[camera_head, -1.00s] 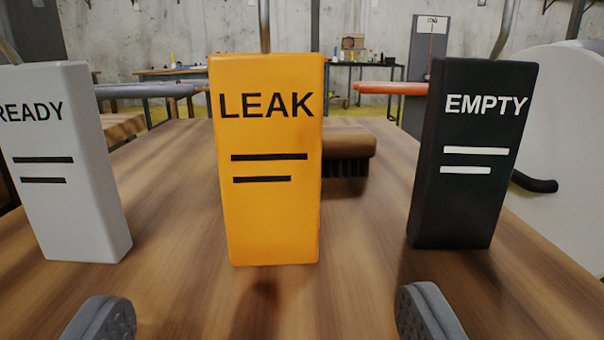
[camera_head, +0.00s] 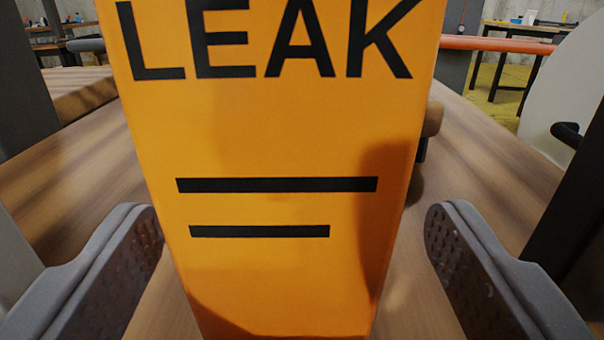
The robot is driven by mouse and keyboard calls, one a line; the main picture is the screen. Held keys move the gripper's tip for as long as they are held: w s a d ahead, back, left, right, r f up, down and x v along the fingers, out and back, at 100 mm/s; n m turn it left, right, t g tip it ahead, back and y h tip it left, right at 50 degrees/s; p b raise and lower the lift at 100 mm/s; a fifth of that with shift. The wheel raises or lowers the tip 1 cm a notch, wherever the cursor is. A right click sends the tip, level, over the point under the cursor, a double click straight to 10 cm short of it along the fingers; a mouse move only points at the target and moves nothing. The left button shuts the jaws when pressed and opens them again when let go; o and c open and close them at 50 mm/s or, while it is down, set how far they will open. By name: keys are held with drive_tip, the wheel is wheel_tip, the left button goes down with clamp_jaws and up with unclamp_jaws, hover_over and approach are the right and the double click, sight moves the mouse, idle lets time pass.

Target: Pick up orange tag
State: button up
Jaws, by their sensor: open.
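The orange tag (camera_head: 275,135) fills the middle of the view, close in front of me. It is a block with the black word LEAK and two black bars. Its top and bottom are cut off by the picture edges. My gripper (camera_head: 293,235) is open, with one grey finger on each side of the tag. A gap shows between each finger and the tag, wider on the right. A shadow falls on the tag's lower right face.
The white tag (camera_head: 15,255) shows at the left edge and the black tag (camera_head: 575,190) at the right edge, both close outside my fingers. A brush (camera_head: 431,120) is partly hidden behind the orange tag.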

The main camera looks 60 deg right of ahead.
drive_tip(key=shift+x, duration=0.95)
drive_tip(key=c, duration=1.1)
drive_tip(key=shift+r, duration=0.1)
